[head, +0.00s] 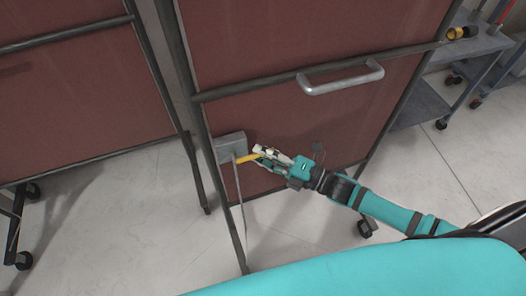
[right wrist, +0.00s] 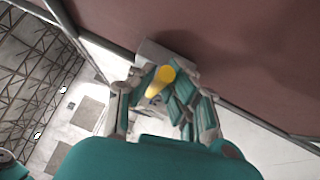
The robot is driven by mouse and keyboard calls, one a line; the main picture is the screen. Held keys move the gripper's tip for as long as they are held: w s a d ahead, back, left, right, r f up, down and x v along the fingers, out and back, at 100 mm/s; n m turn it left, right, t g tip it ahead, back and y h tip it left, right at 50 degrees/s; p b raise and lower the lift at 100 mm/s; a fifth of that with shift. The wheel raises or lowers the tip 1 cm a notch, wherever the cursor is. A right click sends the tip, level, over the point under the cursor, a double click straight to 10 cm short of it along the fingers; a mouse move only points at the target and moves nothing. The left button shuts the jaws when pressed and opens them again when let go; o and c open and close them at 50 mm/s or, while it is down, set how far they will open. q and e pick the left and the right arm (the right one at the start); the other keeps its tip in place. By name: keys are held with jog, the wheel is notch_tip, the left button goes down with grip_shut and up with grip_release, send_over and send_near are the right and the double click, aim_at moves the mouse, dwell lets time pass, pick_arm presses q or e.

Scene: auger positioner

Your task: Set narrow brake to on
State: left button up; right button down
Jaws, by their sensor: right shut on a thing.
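The narrow brake is a grey box (head: 231,147) on the lower left frame post of the red panel, with a yellow lever (head: 246,158) sticking out to the right. My right gripper (head: 262,154) comes in from the right and is shut on the yellow lever. In the right wrist view the yellow lever (right wrist: 161,79) points toward the camera between the fingers, with the grey box (right wrist: 154,52) behind it. The fingers partly cover the lever and box. My left gripper is not in view.
The red panel (head: 300,40) has a metal handle (head: 341,77) above my right arm. Another red panel (head: 80,90) on casters stands at the left. A grey cart (head: 420,105) stands at the right. Pale floor shows between them.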

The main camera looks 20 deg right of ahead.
jog(key=shift+r, duration=0.25)
dwell(0.5)
jog(key=shift+r+p, duration=0.15)
jog(key=shift+p, duration=0.25)
